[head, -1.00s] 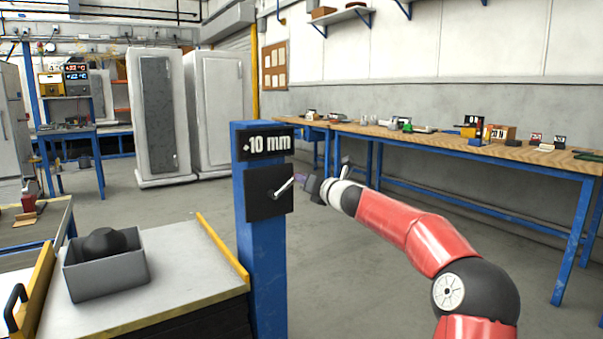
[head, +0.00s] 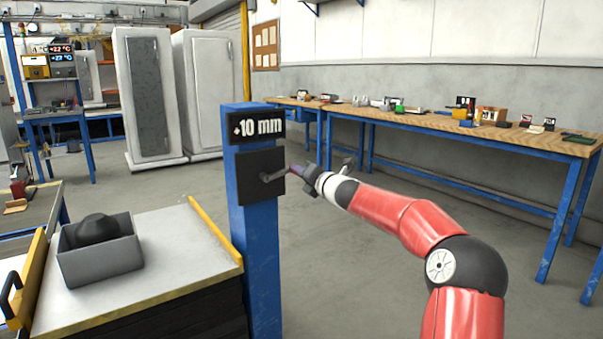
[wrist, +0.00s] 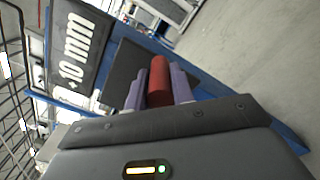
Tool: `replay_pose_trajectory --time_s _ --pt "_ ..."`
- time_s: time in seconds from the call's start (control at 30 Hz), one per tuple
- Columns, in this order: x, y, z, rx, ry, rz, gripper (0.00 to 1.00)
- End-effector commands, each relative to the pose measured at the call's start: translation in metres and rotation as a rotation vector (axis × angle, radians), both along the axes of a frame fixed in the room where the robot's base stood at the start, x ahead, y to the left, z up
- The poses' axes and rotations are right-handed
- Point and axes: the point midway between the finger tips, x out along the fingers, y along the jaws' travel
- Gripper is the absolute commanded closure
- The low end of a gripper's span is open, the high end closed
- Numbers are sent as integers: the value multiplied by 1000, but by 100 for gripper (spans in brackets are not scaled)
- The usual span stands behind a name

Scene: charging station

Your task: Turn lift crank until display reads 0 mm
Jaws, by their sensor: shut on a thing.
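The display (head: 257,126) on top of the blue post (head: 258,230) reads +10 mm. It also shows sideways in the wrist view (wrist: 80,48). Below it is a black plate (head: 243,180) with the lift crank (head: 272,176), whose metal arm points right and slightly up. The crank's red handle (wrist: 159,80) sits between my gripper's two pale fingers in the wrist view. My gripper (head: 300,172) is shut on this handle at the right of the plate. In the head view the fingertips are small and partly hidden.
A lift table (head: 170,262) with a grey bin (head: 100,265) holding a dark lump stands left of the post. A long wooden workbench (head: 420,122) runs along the back wall. White cabinets (head: 150,90) stand behind. The floor right of the post is open.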

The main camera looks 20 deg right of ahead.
Motion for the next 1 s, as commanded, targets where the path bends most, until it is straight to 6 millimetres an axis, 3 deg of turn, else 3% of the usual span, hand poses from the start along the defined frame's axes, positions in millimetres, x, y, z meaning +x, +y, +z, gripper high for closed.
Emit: replay_pose_trajectory --time_s 0.17,0.2,0.37,0.67,1.0 --pt "0 0 -2 -3 3 -1 100" --pt "0 -1 -2 -3 3 -1 75" --pt "0 0 -2 -3 2 0 55" --pt "-2 -1 -1 -2 1 0 55" --pt "-51 -18 -3 -7 2 -3 55"
